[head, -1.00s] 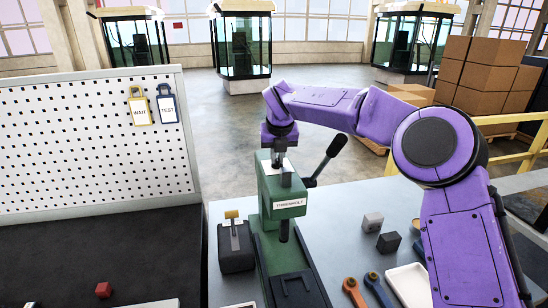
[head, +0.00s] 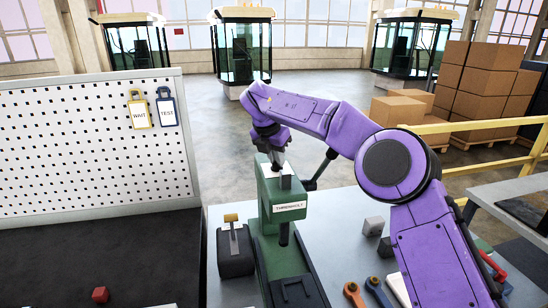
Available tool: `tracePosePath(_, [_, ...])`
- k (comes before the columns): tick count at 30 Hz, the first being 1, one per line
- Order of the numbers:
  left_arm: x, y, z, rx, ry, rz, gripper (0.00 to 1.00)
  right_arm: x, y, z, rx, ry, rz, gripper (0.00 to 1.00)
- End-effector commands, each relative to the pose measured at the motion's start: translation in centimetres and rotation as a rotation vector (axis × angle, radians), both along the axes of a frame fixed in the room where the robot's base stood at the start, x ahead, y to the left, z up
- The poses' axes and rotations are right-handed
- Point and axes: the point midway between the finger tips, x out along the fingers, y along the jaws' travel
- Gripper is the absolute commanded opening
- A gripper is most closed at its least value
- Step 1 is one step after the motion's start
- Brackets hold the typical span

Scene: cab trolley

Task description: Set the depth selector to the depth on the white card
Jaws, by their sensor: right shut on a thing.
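A green press (head: 268,225) stands on the workbench, with a white label (head: 289,207) on its head; its print is too small to read surely. My right gripper (head: 277,163) is at the top of the press head, shut on a small part there that its fingers mostly hide; I take it for the depth selector. A grey block (head: 285,182) sits at the front of the head just below the fingers. A white patch (head: 264,171) shows on the head's top, beside the fingers; I cannot tell if it is the white card. My left gripper is not in view.
A dark box with a yellow-topped handle (head: 231,218) stands left. Grey blocks (head: 373,226) and wrenches (head: 354,292) lie right. The pegboard (head: 90,150) holds two tags (head: 139,110).

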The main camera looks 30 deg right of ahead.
Motion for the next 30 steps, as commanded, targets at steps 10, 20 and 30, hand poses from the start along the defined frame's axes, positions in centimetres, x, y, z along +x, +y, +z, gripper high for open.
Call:
tracePosePath(10, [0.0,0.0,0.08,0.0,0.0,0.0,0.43,0.03,0.1,0.07,0.001,-0.002,-0.026,0.0])
tracePosePath(20, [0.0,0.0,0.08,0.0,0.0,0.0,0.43,0.01,0.04,0.07,0.001,-0.002,-0.026,0.38])
tracePosePath(30, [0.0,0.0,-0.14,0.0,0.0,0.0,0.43,-0.14,0.21,0.87,0.0,-0.004,-0.029,0.38])
